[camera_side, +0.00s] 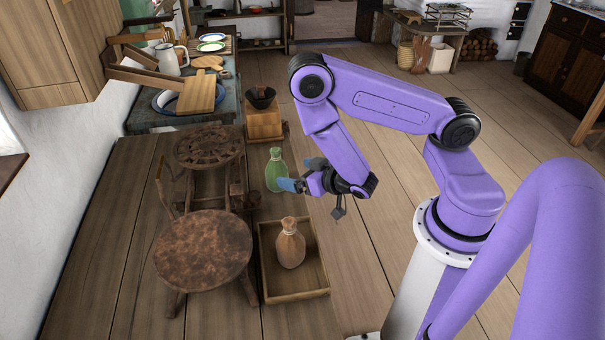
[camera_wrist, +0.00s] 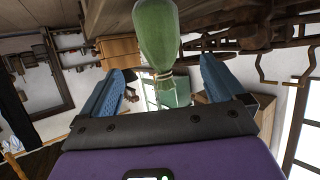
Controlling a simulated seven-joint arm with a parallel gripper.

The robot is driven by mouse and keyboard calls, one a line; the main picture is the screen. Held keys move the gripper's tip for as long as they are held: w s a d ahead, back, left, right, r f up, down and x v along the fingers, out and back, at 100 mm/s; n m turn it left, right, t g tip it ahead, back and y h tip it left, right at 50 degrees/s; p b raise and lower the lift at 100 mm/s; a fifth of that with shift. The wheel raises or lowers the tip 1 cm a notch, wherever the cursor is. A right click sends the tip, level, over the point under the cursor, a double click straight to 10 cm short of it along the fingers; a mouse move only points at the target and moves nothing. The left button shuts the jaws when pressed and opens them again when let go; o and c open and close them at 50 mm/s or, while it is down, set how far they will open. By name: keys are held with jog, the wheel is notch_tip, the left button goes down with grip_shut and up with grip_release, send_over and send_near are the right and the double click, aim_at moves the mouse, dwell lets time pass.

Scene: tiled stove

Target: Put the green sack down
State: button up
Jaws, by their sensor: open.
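The green sack (camera_side: 275,172) is upright in the side view, just left of my gripper (camera_side: 288,184). It seems to stand on the plank floor, but I cannot tell whether its base touches. In the wrist view the green sack (camera_wrist: 156,35) appears upside down, with its tied neck low between the blue fingers of my gripper (camera_wrist: 168,72). The fingers are spread, with clear gaps on both sides of the neck. In the side view the fingers are small and partly overlap the sack's right edge.
A brown sack (camera_side: 290,248) stands in a shallow wooden tray (camera_side: 296,296) in front. Two round wooden stools, near (camera_side: 203,250) and far (camera_side: 208,146), stand left. A wooden box with a dark bowl (camera_side: 260,96) is behind. Floor to the right is partly clear.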

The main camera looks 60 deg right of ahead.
jog(key=shift+s+a+r, duration=0.1)
jog(key=shift+s+r, duration=0.05)
jog(key=shift+s, duration=0.3)
